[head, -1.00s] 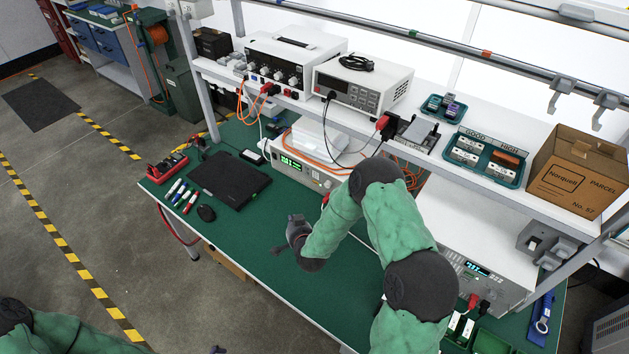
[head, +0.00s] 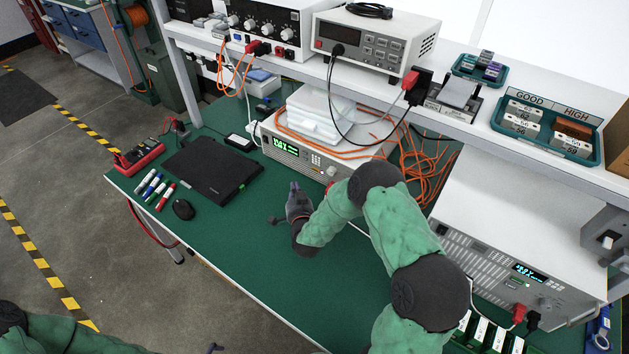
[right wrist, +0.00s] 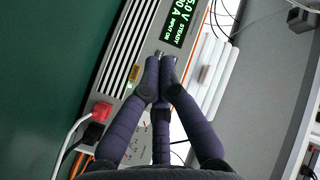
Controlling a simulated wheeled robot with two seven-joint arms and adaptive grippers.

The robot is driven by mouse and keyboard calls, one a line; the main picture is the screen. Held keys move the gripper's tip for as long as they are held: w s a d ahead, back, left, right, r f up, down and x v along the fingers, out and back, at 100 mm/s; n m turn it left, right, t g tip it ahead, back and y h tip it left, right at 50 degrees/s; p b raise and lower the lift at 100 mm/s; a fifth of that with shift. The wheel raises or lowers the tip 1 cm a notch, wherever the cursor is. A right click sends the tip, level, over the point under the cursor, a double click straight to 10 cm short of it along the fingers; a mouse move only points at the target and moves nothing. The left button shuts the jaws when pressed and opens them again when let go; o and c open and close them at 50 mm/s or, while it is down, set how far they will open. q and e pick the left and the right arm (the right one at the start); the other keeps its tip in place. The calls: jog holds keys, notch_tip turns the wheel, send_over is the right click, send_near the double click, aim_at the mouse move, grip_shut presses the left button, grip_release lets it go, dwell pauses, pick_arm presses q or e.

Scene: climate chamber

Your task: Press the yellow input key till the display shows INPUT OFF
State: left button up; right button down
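The white instrument (head: 318,168) with a green-lit display (head: 286,147) stands at the back of the green bench. In the right wrist view its display (right wrist: 180,25) reads INPUT ON, with STEADY above. A small yellow key (right wrist: 135,73) shows on the panel, just left of my fingertips there. My right gripper (right wrist: 161,58) has its purple fingertips together, empty, in front of the panel near the display; contact cannot be told. In the head view my right gripper (head: 294,190) is before the instrument. Only a tip of my left gripper (head: 215,348) shows at the bottom edge.
Red and black plugs (right wrist: 97,122) with cables sit on the panel's lower end in the wrist view. White boxes (head: 318,113) and orange cable lie on the instrument. A black laptop (head: 211,170) and a mouse (head: 184,209) lie left. Another instrument (head: 520,235) stands right.

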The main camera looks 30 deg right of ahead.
aim_at(316, 170)
notch_tip(316, 170, down, 3)
jog(key=shift+w+f+b, duration=0.1)
jog(key=shift+b, duration=0.9)
pick_arm(q)
notch_tip(316, 170, down, 3)
jog(key=shift+w+f, duration=0.1)
pick_arm(e)
jog(key=w+d, duration=0.1)
jog(key=d, duration=0.3)
jog(key=w+d+b, duration=0.1)
jog(key=d, duration=0.1)
jog(key=shift+w+d, duration=0.2)
jog(key=shift+w, duration=0.1)
pick_arm(q)
jog(key=shift+f+b, duration=0.45)
jog(key=shift+f, duration=0.5)
pick_arm(e)
jog(key=shift+w+d, duration=0.35)
jog(key=shift+d, duration=0.55)
pick_arm(q)
jog(key=shift+f, duration=0.1)
pick_arm(e)
jog(key=shift+d, duration=0.1)
pick_arm(q)
jog(key=shift+f+b, duration=0.25)
jog(key=shift+b, duration=0.1)
pick_arm(e)
jog(key=shift+w+d, duration=0.15)
jog(key=shift+d, duration=0.15)
